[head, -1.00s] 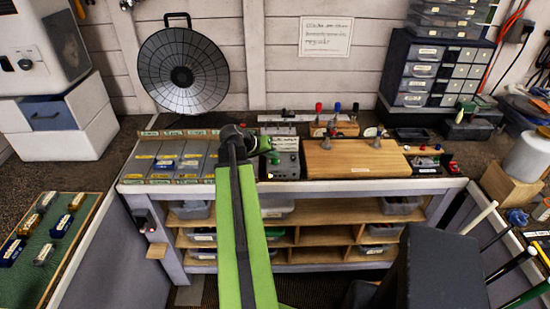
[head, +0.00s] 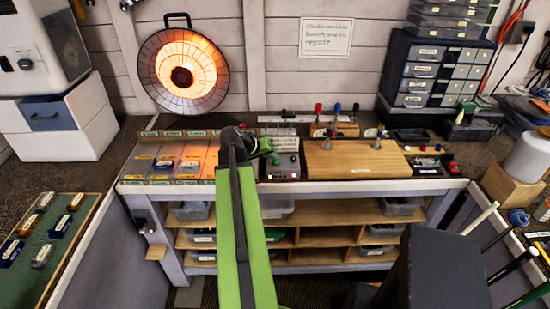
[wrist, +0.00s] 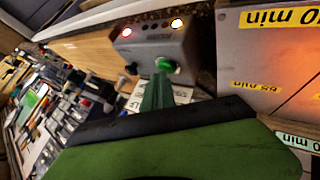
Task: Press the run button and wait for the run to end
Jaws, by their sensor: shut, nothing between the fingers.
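The grey control box (head: 288,164) stands on the bench, left of the wooden board. In the wrist view the box (wrist: 150,48) shows a red lit lamp (wrist: 127,32) and a bright whitish lamp (wrist: 177,23). A green round button (wrist: 168,66) sits on its face. My gripper (head: 272,155) is at the box's left side, shut and empty. In the wrist view its green fingers (wrist: 158,92) point at the button; whether they touch it I cannot tell. The round dish heater (head: 183,75) against the back wall glows orange.
Grey marked bays (head: 165,158) lie left of my arm under the orange glow. The wooden board (head: 355,160) with small clamps is right of the box. A dark drawer cabinet (head: 430,75) stands at the back right. A green tray (head: 45,235) with small blocks lies at the left.

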